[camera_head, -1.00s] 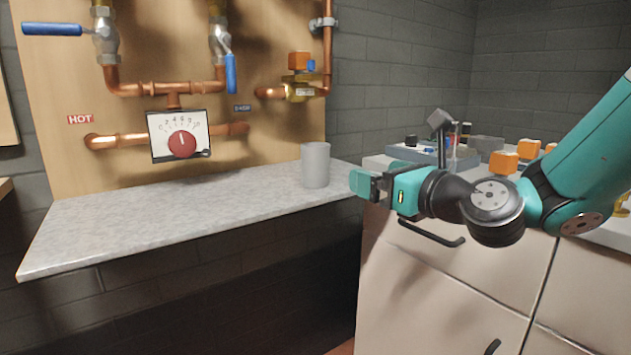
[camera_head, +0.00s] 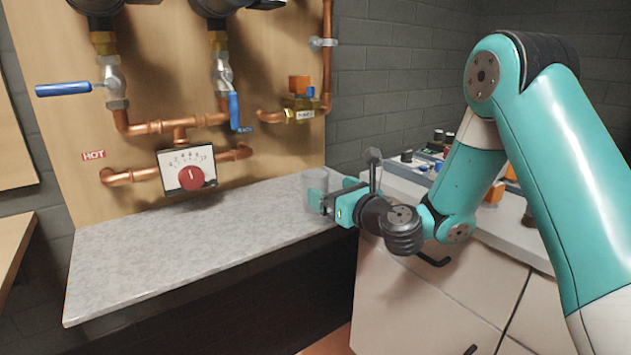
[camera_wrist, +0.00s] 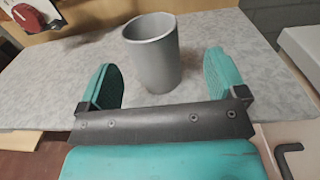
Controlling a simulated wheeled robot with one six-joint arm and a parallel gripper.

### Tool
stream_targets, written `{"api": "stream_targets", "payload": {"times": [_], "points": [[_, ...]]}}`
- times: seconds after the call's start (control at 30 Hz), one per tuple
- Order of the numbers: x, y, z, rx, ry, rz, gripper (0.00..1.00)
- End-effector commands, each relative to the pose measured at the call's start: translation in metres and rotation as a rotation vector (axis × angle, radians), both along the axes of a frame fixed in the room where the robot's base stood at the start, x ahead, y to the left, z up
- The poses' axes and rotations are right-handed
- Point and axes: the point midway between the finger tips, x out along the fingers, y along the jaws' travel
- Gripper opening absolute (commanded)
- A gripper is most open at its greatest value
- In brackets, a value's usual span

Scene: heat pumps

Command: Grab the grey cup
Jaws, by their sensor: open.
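The grey cup (camera_head: 315,184) stands upright on the speckled shelf (camera_head: 190,240), near its right end. In the head view my gripper (camera_head: 317,194) partly covers the cup. In the wrist view the cup (camera_wrist: 153,52) stands upright with its open rim up, between and a little beyond the two teal fingers. My gripper (camera_wrist: 163,82) is open, with clear space on both sides of the cup. The fingers do not visibly touch it.
A pipe board with a red dial (camera_head: 190,178) and blue-handled valves (camera_head: 235,110) stands behind the shelf. A cabinet (camera_head: 430,290) with small parts on top adjoins on the right. The shelf's left part is clear.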

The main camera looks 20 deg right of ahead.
Motion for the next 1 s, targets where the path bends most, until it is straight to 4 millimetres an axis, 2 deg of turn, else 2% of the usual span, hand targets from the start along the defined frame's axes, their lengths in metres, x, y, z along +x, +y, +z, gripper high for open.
{"api": "stream_targets", "payload": {"times": [0.17,0.33,0.5,0.87,1.0], "points": [[0.008,0.006,0.004,-0.001,0.0,0.002,0.9],[0.026,0.018,0.011,-0.001,0.001,0.003,0.9],[0.042,0.023,0.009,-0.001,0.0,0.001,0.9],[0.048,0.025,0.003,0.0,0.0,0.0,0.9],[0.048,0.025,0.003,0.0,0.0,0.0,0.58]]}}
